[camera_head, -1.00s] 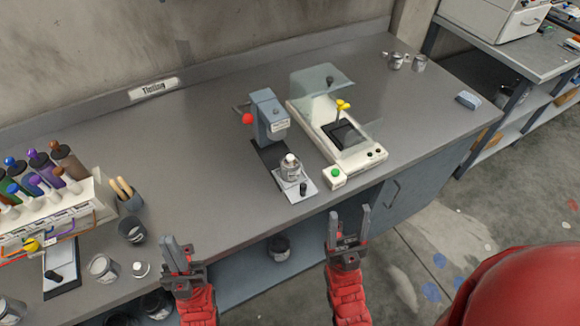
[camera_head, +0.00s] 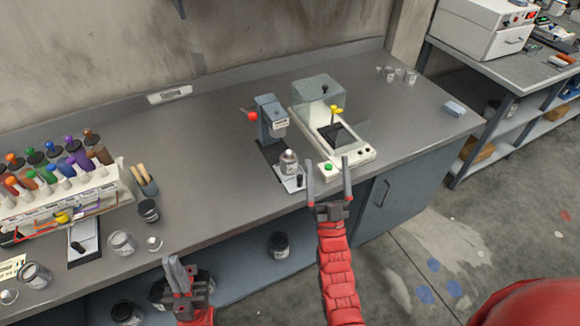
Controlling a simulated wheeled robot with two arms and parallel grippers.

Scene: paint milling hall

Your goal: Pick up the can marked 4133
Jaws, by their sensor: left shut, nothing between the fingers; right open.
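No marking 4133 can be read on any can at this size. A small metal can (camera_head: 289,163) stands on the plate of the grey press on the bench. Open metal cans (camera_head: 121,243) and (camera_head: 36,276) stand at the bench's left front, and a dark can (camera_head: 149,212) stands behind them. Dark cans (camera_head: 278,246) and (camera_head: 126,313) stand on the shelf below. My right gripper (camera_head: 327,163) is open and empty over the bench's front edge, right of the press can. My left gripper (camera_head: 173,261) is shut and empty at the front edge, lower left.
Small metal cups (camera_head: 410,77) stand at the back right. The bench between rack and press is mostly clear.

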